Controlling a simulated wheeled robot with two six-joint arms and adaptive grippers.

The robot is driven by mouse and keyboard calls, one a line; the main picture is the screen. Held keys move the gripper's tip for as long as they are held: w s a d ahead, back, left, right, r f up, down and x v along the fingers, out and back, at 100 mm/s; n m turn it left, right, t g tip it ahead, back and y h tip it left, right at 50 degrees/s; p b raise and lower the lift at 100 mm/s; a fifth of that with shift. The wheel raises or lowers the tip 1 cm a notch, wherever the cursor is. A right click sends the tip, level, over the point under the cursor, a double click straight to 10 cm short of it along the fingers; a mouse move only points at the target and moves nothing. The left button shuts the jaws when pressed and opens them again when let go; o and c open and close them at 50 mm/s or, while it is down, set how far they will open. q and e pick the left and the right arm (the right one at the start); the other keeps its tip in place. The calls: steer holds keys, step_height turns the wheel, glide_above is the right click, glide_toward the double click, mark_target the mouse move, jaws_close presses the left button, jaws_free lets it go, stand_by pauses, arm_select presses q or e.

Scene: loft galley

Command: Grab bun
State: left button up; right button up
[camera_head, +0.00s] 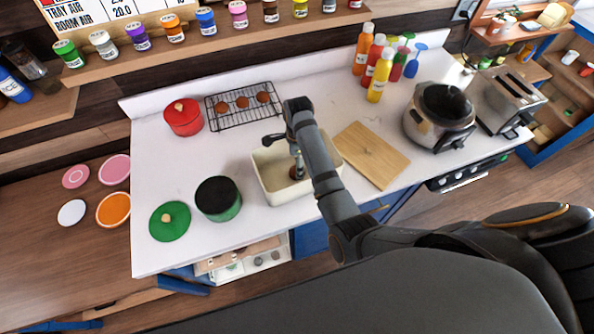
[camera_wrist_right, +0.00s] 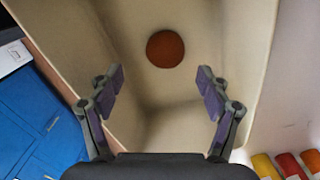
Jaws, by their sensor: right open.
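A round brown bun (camera_wrist_right: 165,48) lies on the floor of a cream rectangular bin (camera_wrist_right: 245,60), near one wall. In the head view the bin (camera_head: 264,172) stands on the white counter, and my right arm reaches over it and hides part of it. My right gripper (camera_wrist_right: 160,84) is open and empty, with its fingers apart over the bin. The bun lies beyond the fingertips, between them across the picture, and is not touched. Three more brown buns (camera_head: 242,102) sit on a black wire rack (camera_head: 226,117) at the counter's back. My left gripper is not in view.
A wooden board (camera_head: 370,155) lies right of the bin. A green pot (camera_head: 218,198) and green lid (camera_head: 169,221) stand left, with a red pot (camera_head: 183,117) behind. Sauce bottles (camera_head: 380,75), a cooker (camera_head: 438,117) and a toaster (camera_head: 505,97) stand at right.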

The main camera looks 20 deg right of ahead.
steer(key=shift+w+f, duration=0.1)
steer(key=shift+f, duration=0.05)
step_height(320, 180, down, 4)
steer(key=shift+w+f, duration=0.15)
steer(key=shift+f, duration=0.35)
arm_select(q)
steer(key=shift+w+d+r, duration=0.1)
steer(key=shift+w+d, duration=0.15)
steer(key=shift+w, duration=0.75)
arm_select(e)
steer(key=shift+f, duration=0.1)
steer(key=shift+c, duration=0.5)
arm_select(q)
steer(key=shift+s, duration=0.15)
arm_select(e)
steer(key=c, duration=1)
